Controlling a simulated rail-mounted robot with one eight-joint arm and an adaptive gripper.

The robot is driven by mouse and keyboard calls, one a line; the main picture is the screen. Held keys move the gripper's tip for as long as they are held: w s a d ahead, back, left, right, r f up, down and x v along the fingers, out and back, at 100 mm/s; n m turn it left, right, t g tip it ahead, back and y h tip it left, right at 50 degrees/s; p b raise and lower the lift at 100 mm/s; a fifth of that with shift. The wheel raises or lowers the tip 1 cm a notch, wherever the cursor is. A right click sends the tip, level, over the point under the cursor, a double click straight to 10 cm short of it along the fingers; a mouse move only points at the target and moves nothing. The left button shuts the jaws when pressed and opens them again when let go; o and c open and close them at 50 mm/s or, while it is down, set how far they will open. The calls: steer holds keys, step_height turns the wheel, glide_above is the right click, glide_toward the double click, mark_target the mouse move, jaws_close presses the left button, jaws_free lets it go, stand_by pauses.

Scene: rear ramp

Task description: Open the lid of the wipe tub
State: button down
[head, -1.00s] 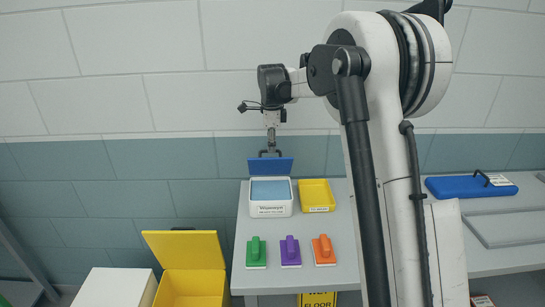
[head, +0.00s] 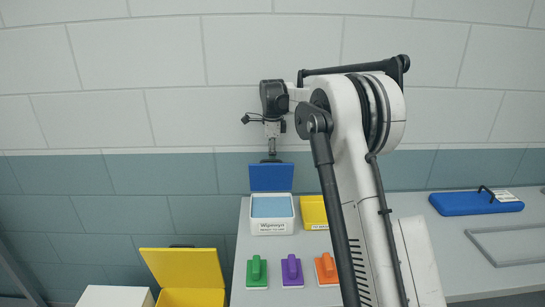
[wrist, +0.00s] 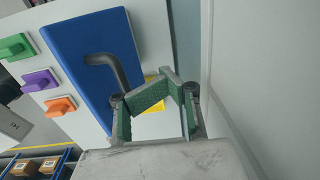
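The wipe tub (head: 272,228) is a white box on the grey bench, with a light blue surface (head: 271,207) inside its open top. Its dark blue lid (head: 271,178) stands up at the back edge, nearly upright, and shows again in the wrist view (wrist: 88,48). A dark hooked handle (wrist: 108,66) sits on the lid's outer face. My gripper (wrist: 166,84) is behind the lid, close to the handle's end. Its green-padded fingertips come together, and the handle appears beside them, not between them. Whether a finger touches the handle is unclear.
A yellow tray (head: 314,212) is right of the tub. Green (head: 257,272), purple (head: 292,270) and orange (head: 326,269) scrubbers lie in front. A yellow bin (head: 185,270) stands at left. The wall is close behind the lid. A blue board (head: 475,203) lies far right.

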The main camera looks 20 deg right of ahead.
steer(key=shift+s+r, duration=0.1)
steer(key=shift+r, duration=0.05)
steer(key=c, duration=2.4)
jaws_free()
steer(key=o, duration=0.6)
steer(key=r, duration=1.2)
steer(key=shift+s+a, duration=0.15)
steer(key=shift+s, duration=0.15)
steer(key=shift+c, duration=0.3)
